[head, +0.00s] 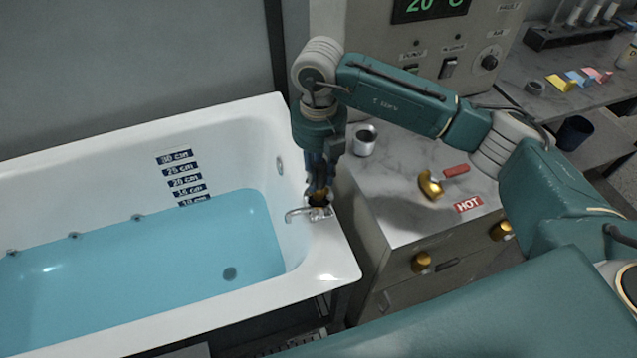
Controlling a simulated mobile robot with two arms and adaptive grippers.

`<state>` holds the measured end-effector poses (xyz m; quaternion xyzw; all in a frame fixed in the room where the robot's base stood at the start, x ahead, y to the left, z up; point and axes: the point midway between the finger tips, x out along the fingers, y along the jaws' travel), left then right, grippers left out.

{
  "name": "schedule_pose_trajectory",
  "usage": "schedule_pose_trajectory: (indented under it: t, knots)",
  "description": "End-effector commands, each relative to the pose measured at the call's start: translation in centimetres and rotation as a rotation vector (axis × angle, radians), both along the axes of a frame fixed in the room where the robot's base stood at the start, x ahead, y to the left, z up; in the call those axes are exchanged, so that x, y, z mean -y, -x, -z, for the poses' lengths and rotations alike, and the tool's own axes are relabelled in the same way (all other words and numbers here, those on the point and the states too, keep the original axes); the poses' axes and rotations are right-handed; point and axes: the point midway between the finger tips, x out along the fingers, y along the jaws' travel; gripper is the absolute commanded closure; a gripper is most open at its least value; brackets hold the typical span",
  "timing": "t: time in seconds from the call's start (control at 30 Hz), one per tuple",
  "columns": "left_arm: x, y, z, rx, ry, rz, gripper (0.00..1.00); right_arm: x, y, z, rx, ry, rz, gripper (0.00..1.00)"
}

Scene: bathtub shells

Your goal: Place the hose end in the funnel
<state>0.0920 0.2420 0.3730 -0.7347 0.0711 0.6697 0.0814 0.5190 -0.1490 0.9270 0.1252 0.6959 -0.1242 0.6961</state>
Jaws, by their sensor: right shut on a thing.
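I cannot tell if this is the hose end. A dark round opening shows just under the fingertips; I cannot tell if it is the funnel. No hose can be made out clearly. My left gripper is not in view.
The white bathtub (335,262) holds blue water (150,270). To its right, a grey counter (385,205) bears a metal cup (364,141), a curved brass piece (430,186), a red block (456,170) and a HOT label (468,205). A control panel (400,40) stands behind.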

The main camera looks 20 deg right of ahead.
Motion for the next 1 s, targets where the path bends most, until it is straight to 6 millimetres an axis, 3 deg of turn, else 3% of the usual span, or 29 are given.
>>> schedule_pose_trajectory:
  t: [0.33,0.7,0.73,0.8,1.0]
  knots:
    - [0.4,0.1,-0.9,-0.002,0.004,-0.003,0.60,0.0,0.1,4.1,-0.002,0.000,0.000,1.00]
    - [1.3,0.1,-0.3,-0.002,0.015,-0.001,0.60,0.0,0.0,4.8,0.000,0.000,-0.001,1.00]
    - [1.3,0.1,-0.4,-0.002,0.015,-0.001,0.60,0.0,0.0,4.7,0.000,0.001,-0.001,0.73]
    - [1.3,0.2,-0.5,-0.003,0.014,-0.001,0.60,0.0,0.0,4.6,0.000,0.001,-0.001,0.59]
    - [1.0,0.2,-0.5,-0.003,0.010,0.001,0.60,0.0,0.1,4.6,0.000,0.001,-0.001,0.56]
